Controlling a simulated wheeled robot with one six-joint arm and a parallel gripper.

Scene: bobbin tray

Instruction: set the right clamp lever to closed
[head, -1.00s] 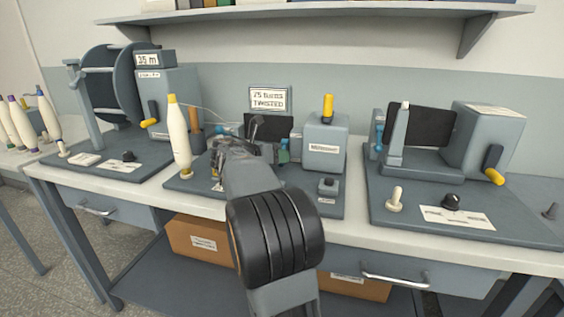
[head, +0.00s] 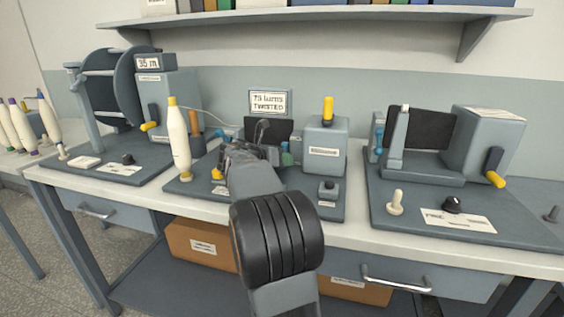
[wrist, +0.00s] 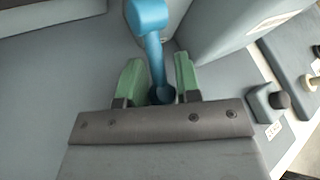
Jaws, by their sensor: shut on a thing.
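A blue lever with a round knob (wrist: 149,17) stands between the green fingers of my gripper (wrist: 158,70) in the wrist view. In the head view my gripper (head: 243,153) is over the middle machine, whose grey base (head: 310,203) shows at the right. I cannot read the lever's closed position from these views.
A grey block with a yellow-topped post (head: 328,108) stands right of my gripper. A cream cone (head: 178,140) with thread stands to the left. Other machines with a reel (head: 112,85) and a dark screen (head: 425,128) flank it. A shelf (head: 320,17) hangs above.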

